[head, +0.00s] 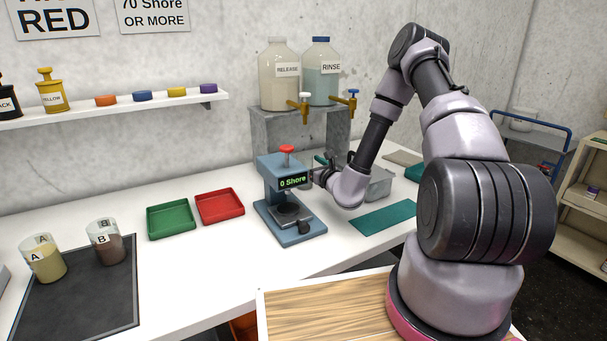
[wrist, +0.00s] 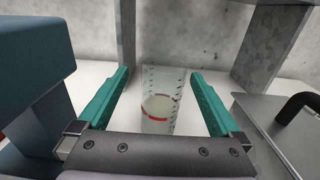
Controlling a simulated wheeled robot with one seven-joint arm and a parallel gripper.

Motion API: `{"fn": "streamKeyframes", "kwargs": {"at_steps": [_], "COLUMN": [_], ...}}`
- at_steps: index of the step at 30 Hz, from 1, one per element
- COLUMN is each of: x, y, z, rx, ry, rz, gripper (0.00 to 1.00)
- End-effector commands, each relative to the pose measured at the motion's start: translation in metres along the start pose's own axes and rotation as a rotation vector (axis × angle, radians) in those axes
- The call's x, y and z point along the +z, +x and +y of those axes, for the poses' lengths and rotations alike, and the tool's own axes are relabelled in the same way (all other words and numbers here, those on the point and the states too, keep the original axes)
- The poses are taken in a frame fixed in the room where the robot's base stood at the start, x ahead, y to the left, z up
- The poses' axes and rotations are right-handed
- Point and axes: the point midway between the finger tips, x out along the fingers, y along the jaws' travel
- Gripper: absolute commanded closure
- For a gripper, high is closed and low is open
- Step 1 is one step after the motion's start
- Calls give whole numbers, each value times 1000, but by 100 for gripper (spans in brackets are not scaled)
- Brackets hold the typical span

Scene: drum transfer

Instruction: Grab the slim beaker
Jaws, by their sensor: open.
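The slim beaker (wrist: 160,98) shows in the wrist view as a clear, narrow vessel with dark graduation marks and a red band. It stands upright on the white bench. My gripper (wrist: 162,80) is open, with one teal finger on each side of the beaker and visible gaps between. The fingers do not appear to touch it. In the head view my gripper (head: 322,174) is behind the blue hardness tester, and the slim beaker is hidden there.
The blue tester (head: 275,178) stands close on the left of my gripper. A grey metal container (wrist: 285,125) is close on the right. The metal stand (head: 265,135) with two large bottles is behind. A teal mat (head: 385,217) lies in front at right.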

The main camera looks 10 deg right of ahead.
Motion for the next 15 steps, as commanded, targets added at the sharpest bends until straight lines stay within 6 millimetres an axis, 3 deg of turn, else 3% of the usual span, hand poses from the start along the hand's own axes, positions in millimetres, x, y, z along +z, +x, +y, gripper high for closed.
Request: {"fn": "streamKeyframes", "kwargs": {"at_steps": [8,15], "x": [-1,-3], "y": [25,59], "z": [-3,-6], "rx": [-1,-1], "ry": [0,1], "rz": [-1,-1], "gripper": [0,0]}}
